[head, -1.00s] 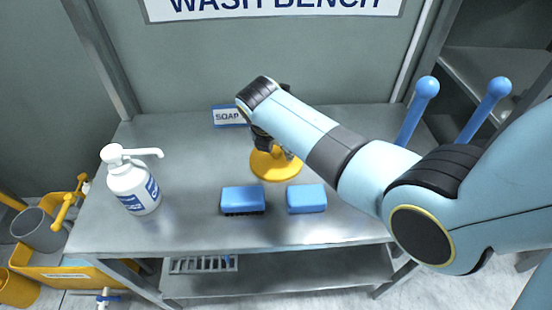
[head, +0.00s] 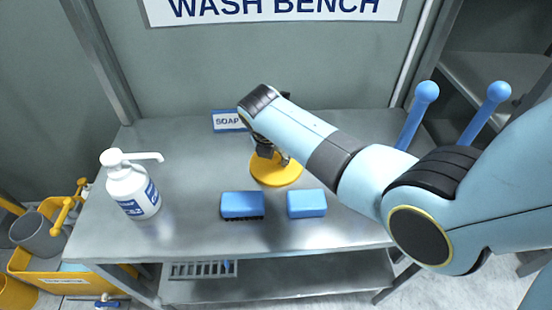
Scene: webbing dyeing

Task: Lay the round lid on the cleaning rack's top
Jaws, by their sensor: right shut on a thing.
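The round yellow lid (head: 272,180) lies on the steel bench top, just behind two blue blocks. My right gripper (head: 273,154) is over it, shut on the lid's upright grip at its middle. My right wrist and forearm hide part of the gripper and the grip. The lid looks flat, and I cannot see a gap under it. I cannot pick out the cleaning rack for certain in this view. My left gripper is not in view.
On the bench (head: 180,225) stand a white pump bottle (head: 133,190), a blue brush (head: 242,205), a blue sponge (head: 306,204) and a soap sign (head: 229,121). Blue ball-topped posts (head: 426,93) rise at the right. A slotted grey tray (head: 203,269) lies on the lower shelf. The bench's left middle is clear.

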